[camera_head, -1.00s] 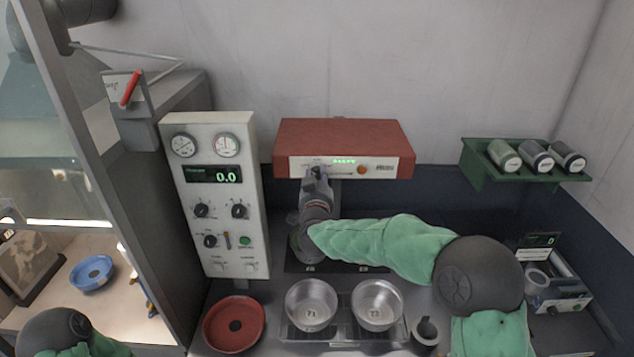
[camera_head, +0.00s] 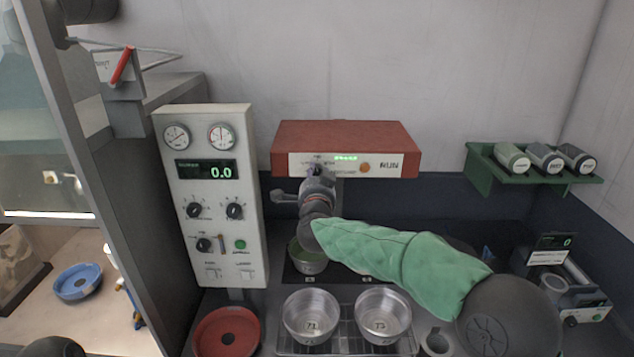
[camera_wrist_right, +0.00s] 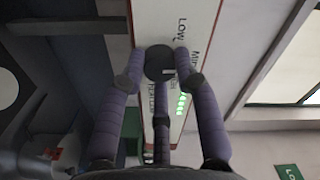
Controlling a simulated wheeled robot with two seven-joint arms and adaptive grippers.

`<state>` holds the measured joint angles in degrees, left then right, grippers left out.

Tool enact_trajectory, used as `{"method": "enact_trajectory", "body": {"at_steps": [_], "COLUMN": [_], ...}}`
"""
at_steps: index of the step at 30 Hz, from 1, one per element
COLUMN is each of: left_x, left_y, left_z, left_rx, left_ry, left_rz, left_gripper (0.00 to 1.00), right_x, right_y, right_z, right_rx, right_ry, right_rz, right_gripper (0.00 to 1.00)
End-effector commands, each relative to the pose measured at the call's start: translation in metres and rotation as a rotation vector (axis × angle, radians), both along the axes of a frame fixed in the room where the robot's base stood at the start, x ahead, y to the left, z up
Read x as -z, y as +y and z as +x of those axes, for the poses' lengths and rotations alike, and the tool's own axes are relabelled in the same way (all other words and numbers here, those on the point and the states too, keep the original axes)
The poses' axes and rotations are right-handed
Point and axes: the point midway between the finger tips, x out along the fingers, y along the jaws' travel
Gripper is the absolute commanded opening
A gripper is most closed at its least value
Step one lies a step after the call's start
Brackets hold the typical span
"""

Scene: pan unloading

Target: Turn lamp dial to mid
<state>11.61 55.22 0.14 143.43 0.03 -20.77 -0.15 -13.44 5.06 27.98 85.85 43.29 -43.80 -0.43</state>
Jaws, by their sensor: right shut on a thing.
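The lamp is a red box (camera_head: 345,138) on the back wall with a white front panel (camera_head: 393,166), a green lit readout and an orange button. Its dial is at the panel's left part, mostly hidden behind my right gripper (camera_head: 317,174) in the head view. In the right wrist view the dark round dial (camera_wrist_right: 159,62) sits between the purple fingers of my right gripper (camera_wrist_right: 160,68), which are shut on it. "LOW" and further partly covered lettering show beside the dial; its exact setting is hard to read. My left gripper is out of view.
A white instrument panel (camera_head: 210,130) with knobs stands left of the lamp. Below are two metal pans (camera_head: 311,316) (camera_head: 383,314) on a rack, a red dish (camera_head: 226,332) and a green-looking pot (camera_head: 308,262). A green shelf (camera_head: 482,181) with several jars hangs at right.

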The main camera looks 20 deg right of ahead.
Motion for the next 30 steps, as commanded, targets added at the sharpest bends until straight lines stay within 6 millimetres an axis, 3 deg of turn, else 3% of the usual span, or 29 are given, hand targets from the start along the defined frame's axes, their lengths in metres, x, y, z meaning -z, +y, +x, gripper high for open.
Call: {"method": "enact_trajectory", "body": {"at_steps": [1, 21, 22, 24, 30], "left_x": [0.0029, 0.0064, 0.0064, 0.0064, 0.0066], "left_y": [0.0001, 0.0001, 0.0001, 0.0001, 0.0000], "left_z": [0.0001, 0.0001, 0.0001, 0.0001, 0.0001], "left_rx": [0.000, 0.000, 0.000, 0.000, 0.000], "left_ry": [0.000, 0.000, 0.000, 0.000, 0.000], "left_rz": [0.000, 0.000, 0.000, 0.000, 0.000], "left_gripper": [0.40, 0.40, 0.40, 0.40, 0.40], "right_x": [-0.0092, -0.0113, -0.0114, -0.0112, -0.0063], "right_y": [-0.0048, -0.0064, -0.0065, -0.0064, -0.0040], "right_z": [-0.0006, -0.0007, -0.0007, -0.0008, -0.0003], "right_rx": [0.009, 0.013, 0.013, 0.012, 0.008], "right_ry": [-0.024, -0.040, -0.040, -0.039, -0.030], "right_rz": [0.017, 0.069, 0.069, 0.069, 0.067], "right_gripper": [0.00, 0.00, 0.40, 0.56, 0.56]}}
